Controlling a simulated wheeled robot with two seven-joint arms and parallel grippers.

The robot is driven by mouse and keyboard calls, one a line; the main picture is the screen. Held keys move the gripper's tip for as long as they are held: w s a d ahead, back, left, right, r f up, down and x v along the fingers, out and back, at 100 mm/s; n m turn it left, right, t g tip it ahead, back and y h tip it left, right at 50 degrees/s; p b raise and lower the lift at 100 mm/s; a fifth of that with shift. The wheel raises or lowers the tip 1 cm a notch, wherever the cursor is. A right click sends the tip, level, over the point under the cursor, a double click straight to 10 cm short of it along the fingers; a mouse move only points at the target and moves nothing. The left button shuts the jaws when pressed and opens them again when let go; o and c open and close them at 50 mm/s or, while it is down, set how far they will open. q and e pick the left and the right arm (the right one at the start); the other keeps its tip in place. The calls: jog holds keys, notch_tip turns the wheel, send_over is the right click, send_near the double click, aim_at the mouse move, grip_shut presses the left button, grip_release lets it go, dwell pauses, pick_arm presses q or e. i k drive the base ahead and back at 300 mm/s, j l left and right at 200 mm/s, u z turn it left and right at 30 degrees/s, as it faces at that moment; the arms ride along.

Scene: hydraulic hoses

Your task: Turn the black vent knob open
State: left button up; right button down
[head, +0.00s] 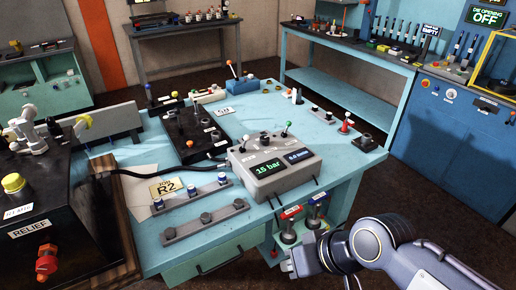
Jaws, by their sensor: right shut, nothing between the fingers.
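A grey control box (275,172) with two lit displays, one reading 15 bar, stands on the blue table. Small levers and knobs rise from its top. A dark knob (264,136) sits near its back edge; its label is too small to read, so I cannot tell if it is the vent knob or how it is turned. My right gripper (289,264) is low at the table's front, right of the drawer, shut and empty. It is below and well apart from the control box. My left gripper is not in view.
Two upright fittings with red and blue tags (291,212) stand close above my right gripper. A black box marked RELIEF (60,225) fills the left. A rail with fittings (205,220) lies along the table front. The blue tabletop (325,160) is partly clear at right.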

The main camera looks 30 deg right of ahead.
aim_at(263, 140)
jog(key=i+l+u, duration=0.15)
jog(key=l+u, duration=0.15)
jog(key=l, duration=0.35)
jog(key=l+u, duration=0.3)
jog(key=l, duration=0.35)
jog(key=i, duration=0.05)
